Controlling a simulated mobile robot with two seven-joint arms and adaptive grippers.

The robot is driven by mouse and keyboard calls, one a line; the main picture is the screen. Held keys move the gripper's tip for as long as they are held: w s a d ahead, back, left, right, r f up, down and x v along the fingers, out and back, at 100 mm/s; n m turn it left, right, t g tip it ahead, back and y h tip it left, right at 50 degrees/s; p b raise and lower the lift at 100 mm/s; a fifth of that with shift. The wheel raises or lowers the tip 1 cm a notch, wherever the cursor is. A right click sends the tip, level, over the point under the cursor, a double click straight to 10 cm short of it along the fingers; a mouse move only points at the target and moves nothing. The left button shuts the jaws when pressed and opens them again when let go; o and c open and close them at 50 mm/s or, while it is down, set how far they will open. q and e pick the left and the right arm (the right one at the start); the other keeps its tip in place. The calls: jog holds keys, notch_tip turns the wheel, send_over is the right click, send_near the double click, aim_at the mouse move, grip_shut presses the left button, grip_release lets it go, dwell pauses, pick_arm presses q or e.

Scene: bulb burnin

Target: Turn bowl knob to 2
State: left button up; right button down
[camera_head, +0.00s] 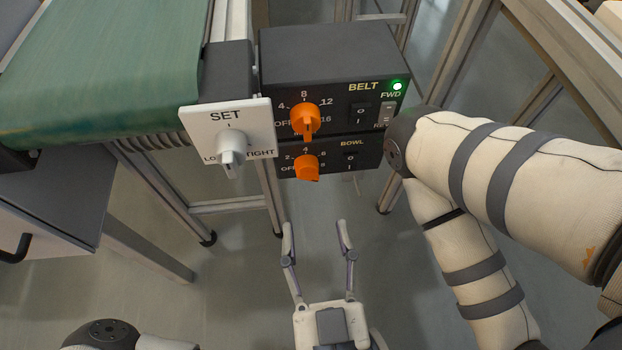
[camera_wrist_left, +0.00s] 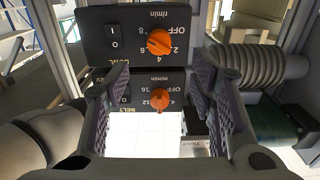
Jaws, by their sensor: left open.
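The orange bowl knob (camera_head: 307,166) is on the lower black BOWL panel in the head view, on a dial marked OFF, 2, 4, 6 and 8. It also shows, upside down, near the top of the left wrist view (camera_wrist_left: 159,41). I cannot tell clearly which mark it points at. My left gripper (camera_head: 315,228) is open and empty below the panel, apart from the knob. In the left wrist view its two fingers (camera_wrist_left: 157,80) stand wide on either side of the panels. My right gripper is not in view.
A white SET plate (camera_head: 216,119) with a white knob juts out at the left. A green conveyor belt (camera_head: 110,60) runs at upper left. My right arm crowds the right side.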

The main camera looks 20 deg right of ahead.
aim_at(308, 180)
pick_arm(q)
jog(key=b+x, duration=0.3)
jog(key=x, duration=0.6)
jog(key=shift+w+d+f, duration=0.1)
jog(key=shift+w, duration=0.3)
jog(key=shift+c, duration=0.2)
jog(key=c, duration=1.1)
